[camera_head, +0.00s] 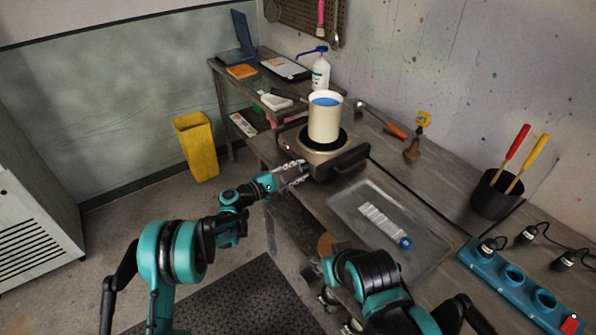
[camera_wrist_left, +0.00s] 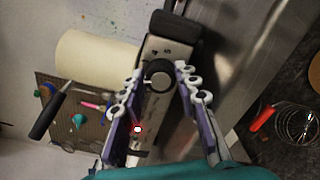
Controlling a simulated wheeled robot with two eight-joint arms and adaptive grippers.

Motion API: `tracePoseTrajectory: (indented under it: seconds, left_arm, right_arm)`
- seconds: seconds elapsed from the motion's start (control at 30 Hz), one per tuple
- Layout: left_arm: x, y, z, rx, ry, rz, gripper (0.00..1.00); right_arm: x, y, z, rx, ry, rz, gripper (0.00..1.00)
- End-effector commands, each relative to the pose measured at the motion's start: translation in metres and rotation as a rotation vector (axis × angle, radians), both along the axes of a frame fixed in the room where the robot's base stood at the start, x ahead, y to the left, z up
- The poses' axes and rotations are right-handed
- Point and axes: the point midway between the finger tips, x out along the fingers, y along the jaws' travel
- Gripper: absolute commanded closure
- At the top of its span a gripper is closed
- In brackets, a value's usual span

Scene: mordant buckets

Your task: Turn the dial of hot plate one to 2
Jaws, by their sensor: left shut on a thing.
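Hot plate one (camera_head: 348,160) stands on the bench with a black round top under a cream pot. Its dark round dial (camera_wrist_left: 158,74) is on the front face in the left wrist view, where a small red light (camera_wrist_left: 138,129) also glows. My left gripper (camera_head: 300,166) is at the front of the hot plate, and its fingers (camera_wrist_left: 160,76) are closed on both sides of the dial.
The cream pot (camera_head: 325,120) holds blue liquid. A clear tray (camera_head: 348,213) with a white strip lies right of the hot plate. A teal rack (camera_head: 490,272) and a black cup (camera_head: 490,196) with tools stand farther right. A yellow bin (camera_head: 198,150) is on the floor.

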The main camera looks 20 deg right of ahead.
Motion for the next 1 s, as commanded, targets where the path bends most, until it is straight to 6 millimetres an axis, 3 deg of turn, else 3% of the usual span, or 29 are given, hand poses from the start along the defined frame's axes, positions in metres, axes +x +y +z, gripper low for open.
tracePoseTrajectory:
  seconds: [0.1, 0.13, 0.2, 0.57, 0.67, 1.0]
  left_arm:
    - [0.0, 0.0, 0.0, 0.001, 0.0, 0.0, 0.98]
    - [0.0, 0.0, 0.0, 0.001, 0.0, 0.0, 0.64]
    - [0.0, 0.0, 0.0, 0.0, 0.0, -0.001, 0.48]
    - [-0.001, 0.004, 0.0, 0.0, 0.001, 0.0, 0.48]
    - [-0.005, 0.015, 0.0, -0.001, 0.001, 0.001, 0.48]
    - [-0.029, 0.083, 0.0, 0.0, 0.001, 0.003, 0.48]
  right_arm:
    - [0.0, 0.0, 0.0, 0.0, 0.0, 0.0, 0.6]
    - [0.0, 0.0, 0.0, 0.0, 0.0, 0.0, 0.6]
    - [0.0, 0.0, 0.0, 0.0, 0.0, 0.0, 0.6]
    - [0.0, 0.0, 0.0, 0.0, 0.0, 0.0, 0.6]
    - [0.0, 0.0, 0.0, 0.0, 0.0, 0.0, 0.6]
    - [0.0, 0.0, 0.0, 0.0, 0.0, 0.0, 0.6]
